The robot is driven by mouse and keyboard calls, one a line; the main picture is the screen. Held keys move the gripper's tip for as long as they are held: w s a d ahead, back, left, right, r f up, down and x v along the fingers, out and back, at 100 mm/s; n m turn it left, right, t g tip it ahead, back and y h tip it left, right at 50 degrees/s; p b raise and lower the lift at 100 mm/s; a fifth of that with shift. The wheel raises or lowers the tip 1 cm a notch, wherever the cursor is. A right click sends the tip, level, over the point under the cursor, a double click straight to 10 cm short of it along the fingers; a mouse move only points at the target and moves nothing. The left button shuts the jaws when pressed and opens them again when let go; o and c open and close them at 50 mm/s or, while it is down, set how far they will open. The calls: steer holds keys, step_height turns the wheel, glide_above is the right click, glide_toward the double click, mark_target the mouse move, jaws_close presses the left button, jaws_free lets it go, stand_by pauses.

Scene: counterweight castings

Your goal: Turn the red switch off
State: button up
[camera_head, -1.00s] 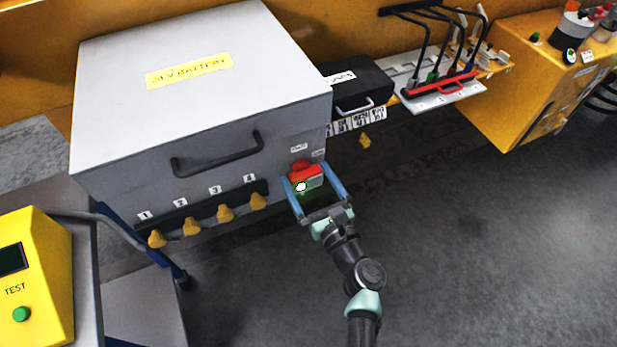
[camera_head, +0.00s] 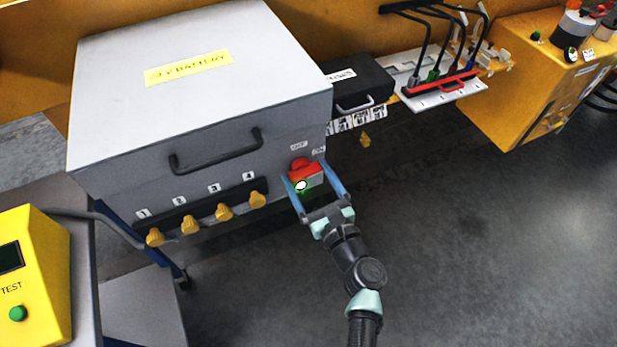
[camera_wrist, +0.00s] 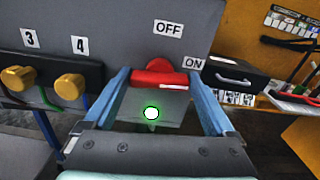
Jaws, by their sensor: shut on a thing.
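The red switch (camera_head: 301,165) is on the front of the grey battery box (camera_head: 205,105), near its right corner. In the wrist view the red switch (camera_wrist: 160,77) lies crosswise between my fingers, with an OFF label (camera_wrist: 168,29) above it and an ON label (camera_wrist: 192,64) to its upper right. My gripper (camera_head: 315,177) is shut on the switch, with one blue finger on each side. In the wrist view my gripper (camera_wrist: 165,90) hides part of the switch's sides. I cannot tell exactly which label the handle points to. A white spot with a green rim (camera_wrist: 151,113) shows below the handle.
Several yellow knobs (camera_head: 224,212) stick out left of the switch, below a black handle (camera_head: 215,152). A black case (camera_head: 365,82) stands to the right. A yellow TEST unit (camera_head: 35,280) is at lower left. The floor at right is clear.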

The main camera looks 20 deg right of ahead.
steer(key=n+b, duration=0.2)
steer(key=n, duration=0.1)
steer(key=n+b, duration=0.2)
steer(key=n, duration=0.1)
steer(key=n+b, duration=0.2)
steer(key=b, duration=0.1)
steer(key=shift+a+f+n, duration=0.15)
steer(key=shift+f+n, duration=0.1)
steer(key=shift+n, duration=0.15)
steer(key=n+b, duration=0.3)
steer(key=n, duration=0.1)
steer(key=shift+f+b, duration=0.1)
steer(key=shift+b, duration=0.3)
steer(key=shift+n+b, duration=1.4)
steer(key=shift+n, duration=0.6)
steer(key=o, duration=1.1)
steer(key=shift+c, duration=0.2)
steer(key=shift+s, duration=0.15)
